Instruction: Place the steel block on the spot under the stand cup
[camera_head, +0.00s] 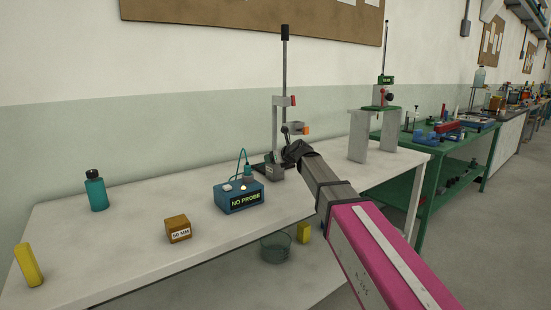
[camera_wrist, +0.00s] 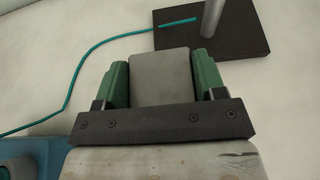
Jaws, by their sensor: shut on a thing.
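My gripper (camera_wrist: 160,84) is shut on the steel block (camera_wrist: 160,66), a plain grey block held between two green fingers in the wrist view. In the head view the block (camera_head: 275,172) shows as a small grey shape at the end of my arm, close to the stand's base. The stand (camera_head: 285,95) has a tall upright rod with clamps on it. Its dark base plate (camera_wrist: 242,44) lies just beyond the block in the wrist view. I cannot make out the cup or the marked spot clearly, and I cannot tell whether the block touches the table.
A blue box reading NO PROBE (camera_head: 239,197) stands left of the block, with a teal cable (camera_wrist: 84,62) running from it past the block's left to the base plate. A brown block (camera_head: 178,229), teal bottle (camera_head: 96,190) and yellow piece (camera_head: 28,264) stand farther left.

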